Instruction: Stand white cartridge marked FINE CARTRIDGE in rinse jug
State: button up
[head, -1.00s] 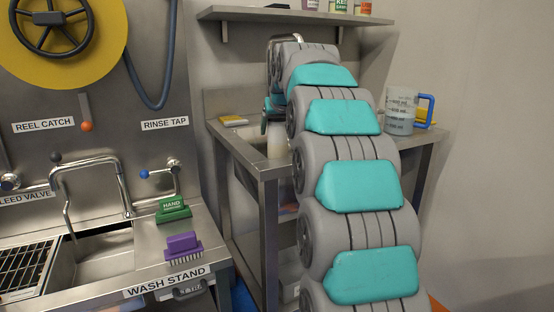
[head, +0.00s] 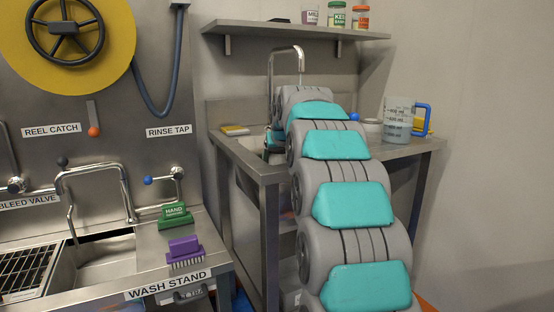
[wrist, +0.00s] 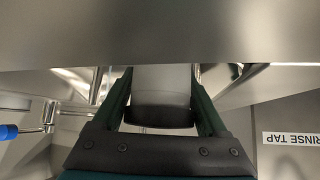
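The white cartridge (wrist: 161,85) shows between my fingers in the wrist view, pale with a dark end towards the palm. No lettering on it is readable. My gripper (wrist: 161,72) is shut on it, one dark green finger along each side. In the head view my gripper (head: 272,142) is low at the bench sink, largely hidden behind my arm, and the cartridge is not visible there. A clear graduated jug (head: 397,120) with a blue handle, which seems to be the rinse jug, stands upright on the bench to the right of my arm.
A tall tap (head: 271,62) arches over the bench sink. A yellow item (head: 235,130) lies at the bench's left. A pale round item (head: 371,126) is beside the jug. A shelf (head: 290,30) with jars hangs above. A broad grey surface (wrist: 160,35) closely fills the wrist view's top.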

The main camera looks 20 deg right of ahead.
jog(key=o, duration=0.3)
jog(key=shift+o, duration=0.2)
jog(key=v, duration=0.6)
jog(key=b+v, duration=0.1)
jog(key=v, duration=0.5)
jog(key=shift+s+a+f, duration=0.1)
jog(key=shift+a+f, duration=0.05)
jog(key=shift+a, duration=0.05)
